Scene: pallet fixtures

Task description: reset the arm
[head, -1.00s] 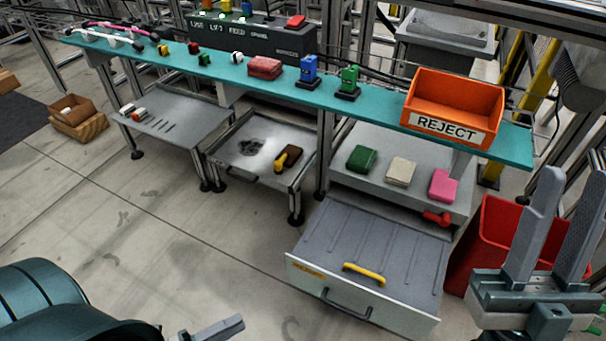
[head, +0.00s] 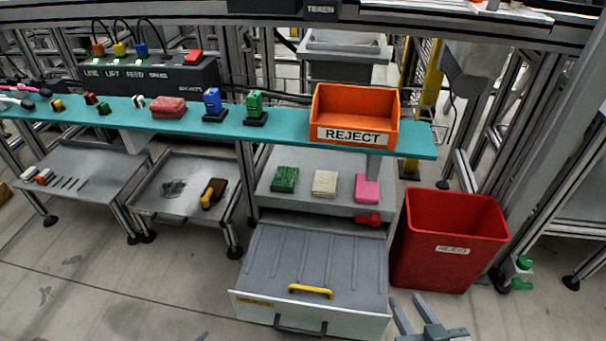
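My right gripper (head: 407,298) shows at the bottom edge, right of centre. Its two grey fingers stand apart with nothing between them. It is in front of the right corner of the open drawer (head: 350,265) and below the red reject bin (head: 450,270). The rest of my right arm is out of the frame. My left gripper cannot be made out in the head view.
A teal shelf (head: 285,127) carries an orange REJECT box (head: 357,103), a blue part (head: 213,103) and a green part (head: 255,105). A grey tray table (head: 150,215) stands left. Open floor (head: 110,270) lies at lower left.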

